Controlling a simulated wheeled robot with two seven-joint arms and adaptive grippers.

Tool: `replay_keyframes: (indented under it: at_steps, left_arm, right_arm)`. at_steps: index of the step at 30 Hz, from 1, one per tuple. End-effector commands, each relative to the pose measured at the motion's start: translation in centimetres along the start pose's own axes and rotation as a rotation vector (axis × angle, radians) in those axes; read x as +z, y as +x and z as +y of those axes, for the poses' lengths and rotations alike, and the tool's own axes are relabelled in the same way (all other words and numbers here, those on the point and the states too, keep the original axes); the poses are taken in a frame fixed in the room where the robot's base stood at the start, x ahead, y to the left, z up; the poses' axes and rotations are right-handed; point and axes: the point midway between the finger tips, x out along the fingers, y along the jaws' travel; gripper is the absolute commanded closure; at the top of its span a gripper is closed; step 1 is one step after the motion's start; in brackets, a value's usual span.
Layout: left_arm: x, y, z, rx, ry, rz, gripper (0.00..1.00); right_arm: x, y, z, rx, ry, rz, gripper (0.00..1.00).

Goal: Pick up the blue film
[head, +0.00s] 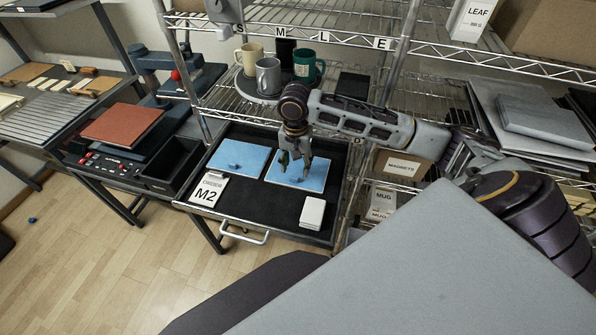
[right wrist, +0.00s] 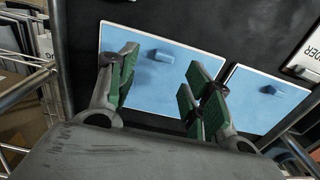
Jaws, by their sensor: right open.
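Two light blue film sheets lie side by side in the open black drawer, each with a small raised blue tab. In the head view my right gripper (head: 295,168) points down over the right blue sheet (head: 312,183); its fingers are open and empty. The left blue sheet (head: 228,153) lies beside it, uncovered. In the right wrist view the green-padded fingers of my right gripper (right wrist: 157,92) stand apart over one blue sheet (right wrist: 150,95), with its tab (right wrist: 160,55) visible between and beyond them. The other sheet (right wrist: 255,100) shows at the right. My left gripper is not in view.
The drawer (head: 262,212) also holds an M2 card (head: 208,190) and a white block (head: 312,213). Mugs (head: 268,75) stand on a round tray on the shelf behind. A press (head: 125,125) stands left; wire shelving (head: 345,140) rises close by the arm.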

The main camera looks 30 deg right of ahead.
Motion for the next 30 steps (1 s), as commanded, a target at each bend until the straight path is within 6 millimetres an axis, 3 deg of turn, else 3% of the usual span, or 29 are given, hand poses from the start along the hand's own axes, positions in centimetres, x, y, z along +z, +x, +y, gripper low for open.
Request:
replay_keyframes:
  at_steps: [17,30]
  left_arm:
    - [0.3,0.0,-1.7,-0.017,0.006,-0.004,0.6]
    - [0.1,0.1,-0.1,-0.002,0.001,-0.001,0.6]
  right_arm:
    - [0.1,1.0,-0.1,0.0,0.0,0.0,0.5]
    - [0.5,5.3,-0.5,0.001,0.0,0.0,0.5]
